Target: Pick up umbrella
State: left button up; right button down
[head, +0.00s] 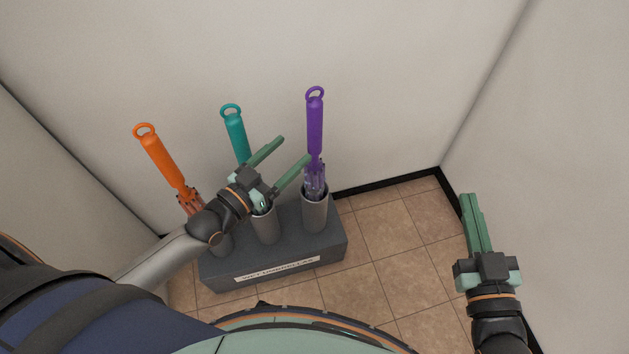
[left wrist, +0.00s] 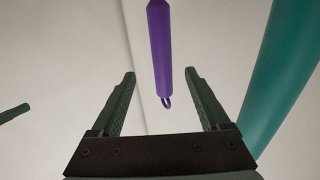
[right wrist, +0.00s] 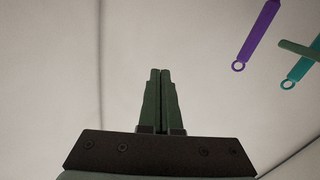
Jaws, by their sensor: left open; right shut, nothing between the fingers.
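Three umbrellas stand upright in the cups of a dark stand (head: 275,270): an orange one (head: 158,160) at left, a teal one (head: 236,136) in the middle and a purple one (head: 315,130) at right. Each has a ring at its top. My left gripper (head: 287,158) is open, in front of the teal umbrella and beside the purple one, with its fingers pointing toward the purple one. In the left wrist view the purple umbrella (left wrist: 160,45) shows between the fingers, apart from them, and the teal one (left wrist: 285,70) is close at right. My right gripper (head: 471,200) is shut and empty, far right of the stand.
The stand carries a label (head: 278,270) on its front. A pale wall (head: 390,90) rises close behind it, with more walls at left and right. The tiled floor (head: 390,230) between the stand and the right wall is clear.

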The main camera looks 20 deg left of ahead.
aim_at(309, 131)
pick_arm(q)
jog(key=x, duration=0.4)
jog(key=shift+w+b, duration=0.15)
jog(key=shift+b, duration=0.2)
jog(key=b+x, duration=0.1)
jog(key=x, duration=0.4)
jog(key=shift+w+a+r, duration=0.1)
grip_shut()
pick_arm(e)
notch_tip(309, 131, up, 13)
jog(key=s+a+n+t+y, duration=0.1)
jog(key=s+n+t+y, duration=0.2)
jog(key=t+y, duration=0.1)
jog(key=shift+f+n+y, duration=0.2)
jog(key=shift+n+y, duration=0.2)
pick_arm(q)
jog(key=shift+r, duration=0.1)
